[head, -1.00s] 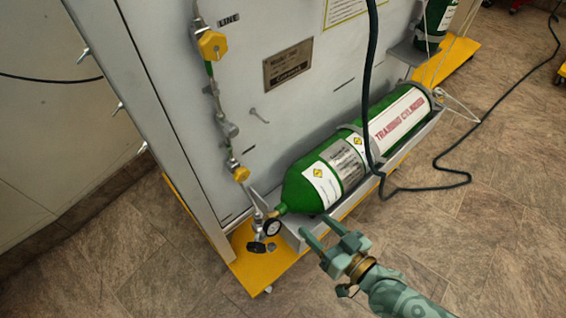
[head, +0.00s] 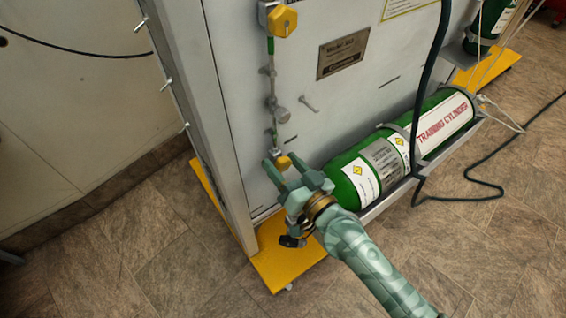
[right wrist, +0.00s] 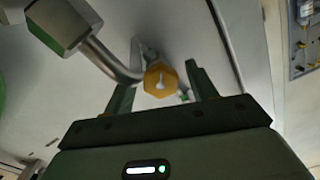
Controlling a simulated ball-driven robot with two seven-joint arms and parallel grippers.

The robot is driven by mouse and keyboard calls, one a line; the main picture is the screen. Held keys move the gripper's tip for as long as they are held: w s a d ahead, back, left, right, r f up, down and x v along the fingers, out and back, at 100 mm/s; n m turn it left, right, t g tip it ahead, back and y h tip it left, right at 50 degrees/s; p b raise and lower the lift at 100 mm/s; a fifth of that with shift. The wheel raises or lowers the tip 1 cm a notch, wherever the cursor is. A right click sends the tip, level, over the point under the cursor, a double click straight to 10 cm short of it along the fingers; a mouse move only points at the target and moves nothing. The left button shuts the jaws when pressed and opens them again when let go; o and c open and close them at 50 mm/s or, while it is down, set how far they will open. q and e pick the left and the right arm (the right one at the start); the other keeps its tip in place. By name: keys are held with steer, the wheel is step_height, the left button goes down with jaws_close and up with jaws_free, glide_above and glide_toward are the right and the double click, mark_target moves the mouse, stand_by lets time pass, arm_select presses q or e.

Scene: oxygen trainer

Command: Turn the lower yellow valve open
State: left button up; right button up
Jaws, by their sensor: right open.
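The lower yellow valve (head: 284,162) is a small yellow knob on the pipe line of the grey panel. In the right wrist view the yellow valve (right wrist: 160,79) shows its many-sided face with a pale pointer mark, between the two fingers. My right gripper (head: 286,168) is open, its fingertips up at the lower valve, one on each side. In the right wrist view the right gripper (right wrist: 160,80) shows gaps between fingers and knob; contact cannot be told. My left gripper is not in view.
An upper yellow valve (head: 284,20) sits higher on the same pipe. A green training cylinder (head: 440,128) lies to the right on a yellow-based rack. A dark hose (head: 432,80) hangs in front of it. Tiled floor (head: 140,260) is free at left.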

steer(key=shift+w+a, duration=0.15)
steer(key=shift+w, duration=0.05)
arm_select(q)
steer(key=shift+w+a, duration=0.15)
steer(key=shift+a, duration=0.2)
arm_select(e)
steer(key=c, duration=1)
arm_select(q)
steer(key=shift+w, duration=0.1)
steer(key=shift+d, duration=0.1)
